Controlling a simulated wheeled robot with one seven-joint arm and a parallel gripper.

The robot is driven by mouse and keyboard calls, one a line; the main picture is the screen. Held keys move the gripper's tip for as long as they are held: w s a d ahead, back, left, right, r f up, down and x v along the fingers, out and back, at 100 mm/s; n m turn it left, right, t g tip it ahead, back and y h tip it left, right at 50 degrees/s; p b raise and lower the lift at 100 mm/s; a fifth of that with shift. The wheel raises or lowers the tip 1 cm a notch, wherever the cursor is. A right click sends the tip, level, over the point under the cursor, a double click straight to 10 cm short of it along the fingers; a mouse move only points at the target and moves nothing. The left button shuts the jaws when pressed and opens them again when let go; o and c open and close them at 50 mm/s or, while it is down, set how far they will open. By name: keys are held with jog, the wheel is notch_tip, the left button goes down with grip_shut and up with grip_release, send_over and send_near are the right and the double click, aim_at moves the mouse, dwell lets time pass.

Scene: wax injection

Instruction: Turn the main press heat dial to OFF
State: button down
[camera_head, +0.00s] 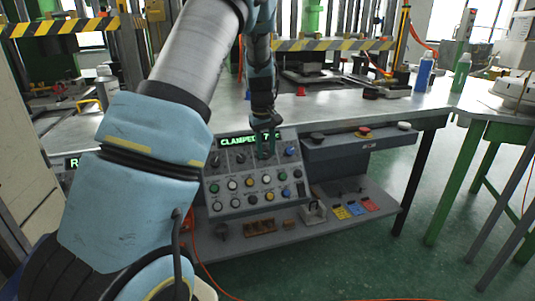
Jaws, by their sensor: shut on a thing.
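The grey control panel (233,207) stands below the front edge of the steel bench, with a green lit display (236,140) reading "CLAMPED" and more text partly covered by my gripper. A row of dark dials runs under the display, and one blue-capped dial (290,151) is at its right end. My gripper (265,154) points down at the upper right of the panel and is shut on a dial in this row, which it mostly hides. The dial labels and pointer are too small to read.
Lit buttons (249,182) fill the lower panel. A grey box with a red-and-yellow emergency button (363,132) is to the right. A lower shelf (373,222) holds coloured cards (355,208). My arm covers the left side.

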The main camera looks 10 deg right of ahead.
jog(key=n+h+b, duration=0.1)
jog(key=b, duration=0.1)
jog(key=f+n+t+h+b, duration=0.1)
jog(key=b, duration=0.1)
jog(key=shift+s+a+n+b, duration=0.1)
jog(key=shift+a+n+b, duration=0.2)
jog(key=shift+a+b, duration=0.1)
jog(key=n+h+b, duration=0.1)
jog(key=b, duration=0.2)
jog(key=n+t+h+b, duration=0.1)
jog(key=b, duration=0.2)
jog(key=shift+s+f+h+b, duration=0.15)
jog(key=shift+f+h+b, duration=0.1)
jog(key=shift+h+b, duration=0.1)
jog(key=n+t+h+b, duration=0.1)
jog(key=n+b, duration=0.1)
jog(key=b, duration=0.4)
jog(key=shift+s+a, duration=0.1)
jog(key=n+t+h+b, duration=0.1)
jog(key=b, duration=0.2)
jog(key=shift+s+r, duration=0.1)
jog(key=shift+r, duration=0.05)
jog(key=shift+r+n, duration=0.1)
jog(key=shift+n, duration=0.2)
jog(key=c, duration=0.5)
grip_release()
jog(key=shift+r, duration=0.1)
